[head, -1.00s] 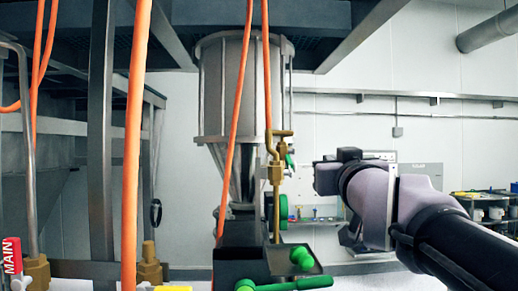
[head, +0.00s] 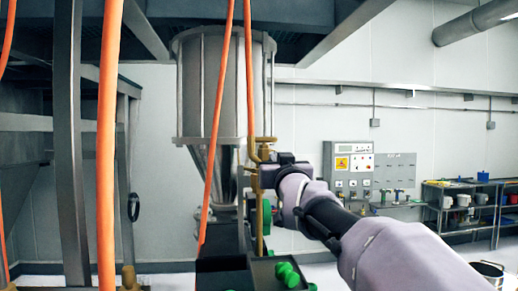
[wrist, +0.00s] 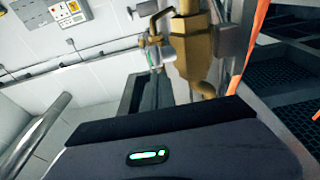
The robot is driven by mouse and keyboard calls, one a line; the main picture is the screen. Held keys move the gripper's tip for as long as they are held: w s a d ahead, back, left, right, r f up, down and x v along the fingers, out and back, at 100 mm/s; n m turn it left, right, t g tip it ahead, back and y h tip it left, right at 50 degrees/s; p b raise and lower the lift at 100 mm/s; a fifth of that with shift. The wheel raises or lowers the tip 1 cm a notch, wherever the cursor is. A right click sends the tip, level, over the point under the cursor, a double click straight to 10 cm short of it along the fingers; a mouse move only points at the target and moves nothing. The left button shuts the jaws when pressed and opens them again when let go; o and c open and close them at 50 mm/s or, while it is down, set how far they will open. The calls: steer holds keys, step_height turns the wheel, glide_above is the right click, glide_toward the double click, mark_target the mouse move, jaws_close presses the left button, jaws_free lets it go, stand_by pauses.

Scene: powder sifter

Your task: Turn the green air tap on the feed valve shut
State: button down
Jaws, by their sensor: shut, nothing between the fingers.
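The feed valve's brass fittings (head: 253,152) show in the head view below the hopper, on an upright brass pipe. My gripper (head: 266,176) is right beside them and covers the spot where a green tap handle showed earlier, so that handle is hidden there. In the wrist view the brass fitting (wrist: 197,45) fills the upper middle, just beyond the dark gripper housing. A smaller brass and silver part with a greenish tint (wrist: 156,52) is to its left. My gripper is shut and empty. I cannot tell whether it touches the tap.
A steel hopper (head: 212,90) hangs above the valve. Orange hoses (head: 222,110) run down in front of it. A green wheel (head: 266,216) and a green knob (head: 287,275) are below. A control panel (head: 348,165) is on the back wall.

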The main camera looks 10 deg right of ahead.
steer(key=shift+w+a+f, duration=0.1)
steer(key=shift+w+f, duration=0.2)
steer(key=shift+w, duration=0.05)
steer(key=shift+s, duration=0.15)
steer(key=shift+r, duration=0.15)
